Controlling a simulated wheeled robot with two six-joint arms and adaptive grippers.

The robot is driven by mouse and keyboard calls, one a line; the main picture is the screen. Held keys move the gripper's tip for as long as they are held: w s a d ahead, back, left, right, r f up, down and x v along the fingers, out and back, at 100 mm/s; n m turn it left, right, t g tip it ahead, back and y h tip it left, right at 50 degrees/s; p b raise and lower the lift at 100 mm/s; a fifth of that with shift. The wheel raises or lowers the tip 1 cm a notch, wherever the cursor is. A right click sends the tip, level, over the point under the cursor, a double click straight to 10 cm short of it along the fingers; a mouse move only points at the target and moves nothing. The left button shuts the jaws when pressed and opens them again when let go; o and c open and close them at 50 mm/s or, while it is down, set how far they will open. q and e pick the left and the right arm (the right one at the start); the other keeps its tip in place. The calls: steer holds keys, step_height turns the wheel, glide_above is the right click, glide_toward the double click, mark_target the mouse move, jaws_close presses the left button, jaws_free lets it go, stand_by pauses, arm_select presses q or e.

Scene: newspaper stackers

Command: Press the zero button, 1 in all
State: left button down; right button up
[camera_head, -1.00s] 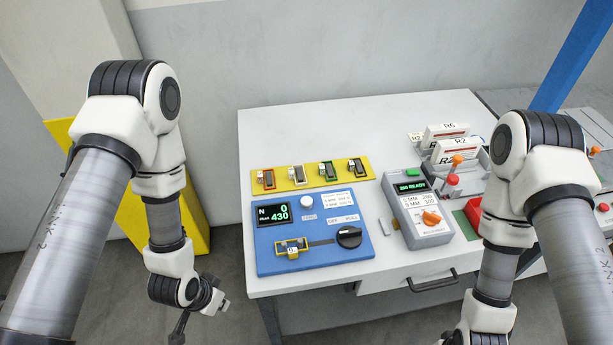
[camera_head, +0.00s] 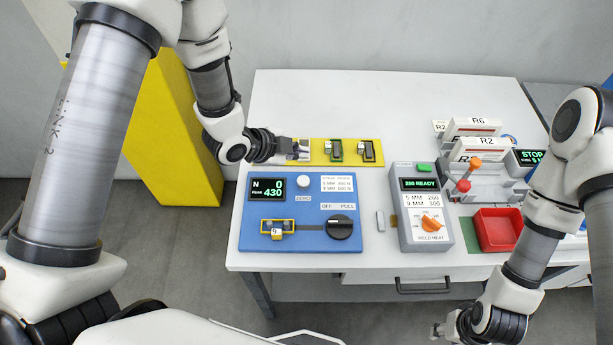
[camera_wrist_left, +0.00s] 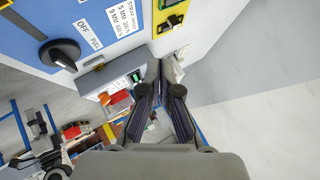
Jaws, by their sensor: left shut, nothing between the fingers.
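The white round zero button (camera_head: 304,181) sits on the blue panel (camera_head: 258,225), above the printed word ZERO and right of a display (camera_head: 267,189) reading N 0 and 430. My left gripper (camera_head: 304,150) is shut and empty. In the head view it appears just above the button, over the yellow strip, apart from the button. Its fingers (camera_wrist_left: 162,75) also show in the left wrist view, where the button is not visible. My right gripper (camera_head: 437,331) is low, in front of the table's front edge, too small to read.
The blue panel also carries a black knob (camera_head: 340,227) and a yellow-framed slider (camera_head: 277,224). The yellow strip (camera_head: 320,152) holds small clips. A grey control box (camera_head: 421,207) and a red tray (camera_head: 497,230) stand to the right. The table (camera_head: 300,95) is clear at the back left.

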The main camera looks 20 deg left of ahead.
mark_target(301, 181)
arm_select(q)
steer(key=f, duration=0.1)
steer(key=w+f+b, duration=0.1)
steer(key=f+b, duration=0.1)
steer(key=shift+w+d+f, duration=0.1)
steer(key=shift+w+f, duration=0.2)
steer(key=shift+f, duration=0.05)
steer(key=f+b, duration=0.4)
steer(key=f, duration=0.1)
steer(key=shift+s+f, duration=0.1)
steer(key=shift+s, duration=0.3)
steer(key=shift+w+d+f+b, duration=0.1)
steer(key=shift+w+f+b, duration=0.15)
steer(key=shift+f+b, duration=0.1)
steer(key=shift+s+r, duration=0.2)
steer(key=shift+s, duration=0.05)
arm_select(e)
step_height(301, 181, down, 7)
steer(key=shift+w, duration=0.35)
arm_select(q)
steer(key=shift+w+f, duration=0.1)
steer(key=shift+w, duration=0.05)
arm_select(e)
steer(key=shift+w, duration=0.1)
steer(key=shift+f, duration=0.15)
